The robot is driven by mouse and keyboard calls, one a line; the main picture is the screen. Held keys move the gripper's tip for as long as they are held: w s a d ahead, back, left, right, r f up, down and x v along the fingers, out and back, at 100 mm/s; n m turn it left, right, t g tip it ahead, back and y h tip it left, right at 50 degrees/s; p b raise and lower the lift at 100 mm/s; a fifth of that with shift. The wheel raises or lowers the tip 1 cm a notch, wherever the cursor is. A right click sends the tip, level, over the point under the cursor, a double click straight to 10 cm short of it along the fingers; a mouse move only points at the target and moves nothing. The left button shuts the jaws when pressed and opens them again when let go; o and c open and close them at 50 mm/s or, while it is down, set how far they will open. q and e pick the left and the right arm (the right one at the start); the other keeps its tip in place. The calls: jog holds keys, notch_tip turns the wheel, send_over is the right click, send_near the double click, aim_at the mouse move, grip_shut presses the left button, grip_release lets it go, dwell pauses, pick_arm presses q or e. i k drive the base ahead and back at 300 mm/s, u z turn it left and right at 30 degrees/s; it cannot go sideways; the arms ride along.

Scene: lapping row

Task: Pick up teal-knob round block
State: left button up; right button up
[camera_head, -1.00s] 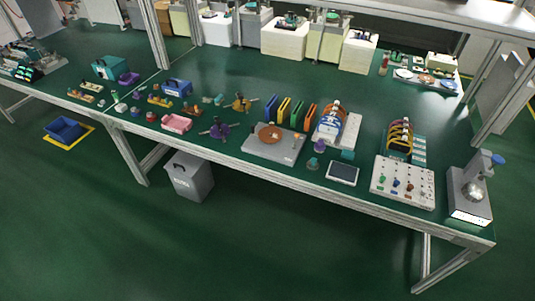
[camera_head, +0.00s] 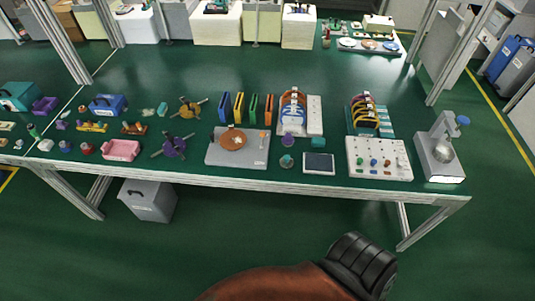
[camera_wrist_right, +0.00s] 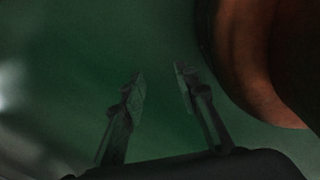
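A small round teal block (camera_head: 287,162), which looks like the teal-knob round block, stands near the front edge of the green table, left of a dark-screened tablet (camera_head: 319,163). Its knob is too small to make out clearly. A purple round piece (camera_head: 288,139) stands just behind it. A teal block (camera_head: 318,143) lies to the right of that piece. My right gripper (camera_wrist_right: 160,72) shows in the right wrist view with its two fingers apart and nothing between them, over blurred green. My left gripper is not in view.
A grey plate with an orange-brown disc (camera_head: 256,158) lies left of the round block. A white panel with coloured knobs (camera_head: 380,170) and a grey stand (camera_head: 440,160) are to the right. One of my arms shows at the bottom.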

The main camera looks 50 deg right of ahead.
aim_at(286, 162)
jog(key=z, duration=0.2)
jog(key=i, duration=0.65)
jog(key=z, duration=1.05)
jog(key=i, duration=0.5)
jog(key=z, duration=0.55)
